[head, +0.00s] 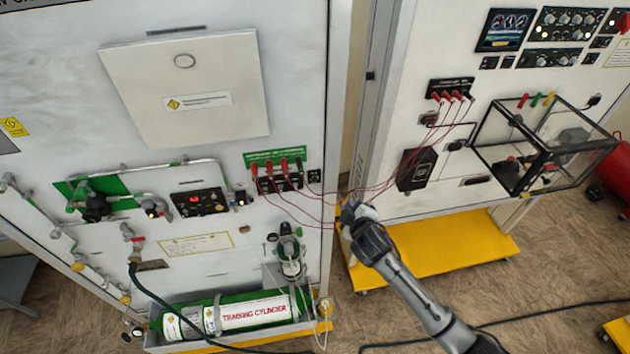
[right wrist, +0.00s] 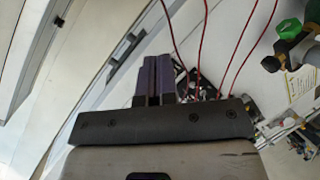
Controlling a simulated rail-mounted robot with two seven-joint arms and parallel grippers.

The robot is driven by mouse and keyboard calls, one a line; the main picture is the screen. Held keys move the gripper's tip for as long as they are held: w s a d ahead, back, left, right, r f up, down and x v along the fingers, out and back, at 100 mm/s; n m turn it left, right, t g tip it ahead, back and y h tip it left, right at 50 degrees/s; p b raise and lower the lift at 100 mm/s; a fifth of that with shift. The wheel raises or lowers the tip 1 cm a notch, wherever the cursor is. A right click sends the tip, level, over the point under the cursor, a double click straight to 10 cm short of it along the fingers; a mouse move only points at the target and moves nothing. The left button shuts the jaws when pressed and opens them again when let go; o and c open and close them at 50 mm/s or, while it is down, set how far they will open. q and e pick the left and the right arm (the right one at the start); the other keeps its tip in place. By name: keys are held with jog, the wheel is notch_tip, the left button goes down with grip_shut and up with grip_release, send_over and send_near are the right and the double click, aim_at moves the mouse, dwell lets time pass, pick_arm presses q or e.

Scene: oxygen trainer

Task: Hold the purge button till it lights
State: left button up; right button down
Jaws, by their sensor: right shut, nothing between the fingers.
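My right gripper (head: 352,210) is in front of the right edge of the left cabinet, at the gap between the two cabinets. Its fingers are shut together and empty, and they also show in the right wrist view (right wrist: 157,78). The left cabinet carries a small black panel with a red lit display (head: 200,202). My left gripper is not in view.
Red leads (head: 312,216) hang from the left cabinet's sockets across to the right cabinet, close to my right gripper. A green training cylinder (head: 255,313) lies in a tray low down. A clear box (head: 535,140) juts from the right cabinet.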

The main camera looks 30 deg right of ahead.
aim_at(315, 180)
jog(key=a+n+t+y, duration=0.5)
jog(key=n+y, duration=0.8)
jog(key=n, duration=0.9)
jog(key=a+r, duration=0.1)
jog(key=a, duration=0.2)
jog(key=shift+w+a+t+y, duration=0.3)
jog(key=shift+w+y, duration=0.1)
jog(key=shift+w+f, duration=0.1)
jog(key=w+d+b, duration=0.2)
jog(key=w+b, duration=0.2)
jog(key=w, duration=0.4)
jog(key=shift+d, duration=0.4)
